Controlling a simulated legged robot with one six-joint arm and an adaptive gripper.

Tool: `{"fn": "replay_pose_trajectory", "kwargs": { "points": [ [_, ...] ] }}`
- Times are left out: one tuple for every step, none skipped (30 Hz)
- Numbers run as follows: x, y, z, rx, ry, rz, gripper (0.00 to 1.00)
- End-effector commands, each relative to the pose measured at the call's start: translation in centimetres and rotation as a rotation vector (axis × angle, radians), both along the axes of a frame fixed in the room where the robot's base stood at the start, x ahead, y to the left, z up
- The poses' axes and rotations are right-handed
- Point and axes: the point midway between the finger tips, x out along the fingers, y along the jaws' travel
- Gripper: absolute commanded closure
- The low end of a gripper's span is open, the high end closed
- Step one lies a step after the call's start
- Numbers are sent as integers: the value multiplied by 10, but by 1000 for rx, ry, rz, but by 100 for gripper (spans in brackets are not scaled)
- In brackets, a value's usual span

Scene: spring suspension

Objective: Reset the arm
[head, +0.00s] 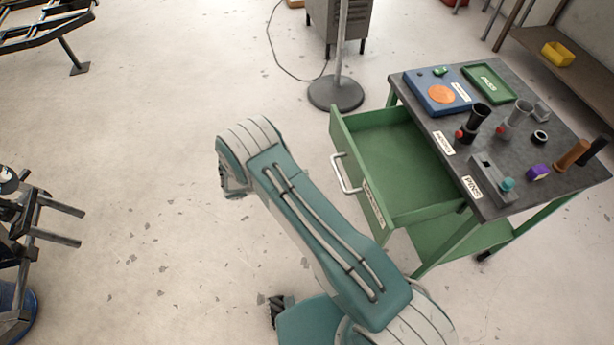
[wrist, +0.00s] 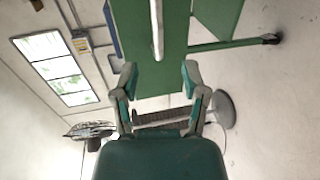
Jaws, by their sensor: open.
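My arm (head: 320,235) reaches up and left across the middle of the head view, with its elbow bent at the upper left. My gripper is mostly hidden behind the arm there. In the wrist view my gripper (wrist: 158,73) is open, with nothing between its two fingers. The green drawer (wrist: 180,25) of the cart fills the top of that view, and its pale handle (wrist: 157,30) shows above the gap between the fingertips. The gripper appears apart from the handle. In the head view the drawer (head: 390,160) is pulled out and looks empty.
The green cart's dark top (head: 540,120) holds a blue tray (head: 425,92), a green tray (head: 488,84), cups, a purple block (head: 538,173) and other small parts. A round stand base (head: 336,93) is behind the drawer. Floor at left is clear, except metal frames (head: 40,235) at the edge.

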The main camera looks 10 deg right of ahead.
Motion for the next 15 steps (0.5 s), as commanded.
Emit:
{"fn": "replay_pose_trajectory", "kwargs": {
  "points": [
    [0,0,0,0,0,0,43],
    [0,0,0,0,0,0,43],
    [0,0,0,0,0,0,43],
    [0,0,0,0,0,0,43],
    [0,0,0,0,0,0,43],
    [0,0,0,0,0,0,43],
    [0,0,0,0,0,0,43],
    [0,0,0,0,0,0,43],
    [0,0,0,0,0,0,43],
    [0,0,0,0,0,0,43],
    [0,0,0,0,0,0,43],
    [0,0,0,0,0,0,43],
    [0,0,1,1,-1,-1,43],
    [1,-1,3,4,0,-4,43],
    [1,-1,7,12,2,-10,43]
  ]
}}
